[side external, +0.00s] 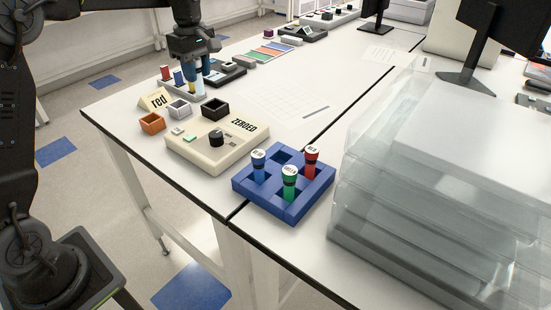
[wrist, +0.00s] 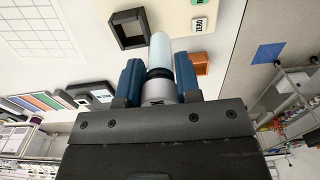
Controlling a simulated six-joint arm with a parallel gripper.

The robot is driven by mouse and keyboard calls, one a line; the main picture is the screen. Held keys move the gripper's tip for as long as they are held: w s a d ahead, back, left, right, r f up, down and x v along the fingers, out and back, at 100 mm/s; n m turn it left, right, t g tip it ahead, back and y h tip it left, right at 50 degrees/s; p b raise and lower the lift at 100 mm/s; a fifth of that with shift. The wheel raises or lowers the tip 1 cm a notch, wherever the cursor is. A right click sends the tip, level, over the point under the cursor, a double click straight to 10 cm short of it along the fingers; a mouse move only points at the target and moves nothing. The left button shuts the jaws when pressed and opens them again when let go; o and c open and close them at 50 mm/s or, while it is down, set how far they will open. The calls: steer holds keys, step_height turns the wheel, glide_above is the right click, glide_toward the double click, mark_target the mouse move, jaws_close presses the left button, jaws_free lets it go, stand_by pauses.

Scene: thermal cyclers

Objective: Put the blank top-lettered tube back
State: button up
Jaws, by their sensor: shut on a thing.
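My gripper (side external: 197,72) is above the far left part of the table in the side view. In the wrist view its blue fingers (wrist: 159,84) are shut on a tube (wrist: 160,50) with a pale, whitish-blue body, a black ring and a light cap. A blue rack (side external: 242,187) at the front holds a blue tube (side external: 259,170), a green tube (side external: 289,188) and a red tube (side external: 310,165), all upright with white lettered tops.
A beige device (side external: 190,156) with a black knob and the word "ZEROED" stands mid-table. Orange (side external: 151,123), grey (side external: 179,108) and black (side external: 215,108) open boxes and a "red" sign (side external: 155,99) are behind it. Clear stacked bins (side external: 430,180) stand right.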

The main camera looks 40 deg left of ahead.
steer(key=d+f, duration=0.2)
steer(key=d, duration=1)
steer(key=shift+w+d+f, duration=0.4)
steer(key=shift+d+f, duration=1.4)
steer(key=shift+d, duration=0.15)
steer(key=shift+w+d+f, duration=0.4)
steer(key=shift+d+f, duration=1.35)
steer(key=shift+d, duration=0.15)
steer(key=shift+w+d+f, duration=0.4)
steer(key=shift+d+f, duration=1.4)
steer(key=shift+d, duration=0.15)
steer(key=shift+f, duration=0.1)
steer(key=o, duration=1)
step_height(320, 180, up, 12)
steer(key=shift+r, duration=0.15)
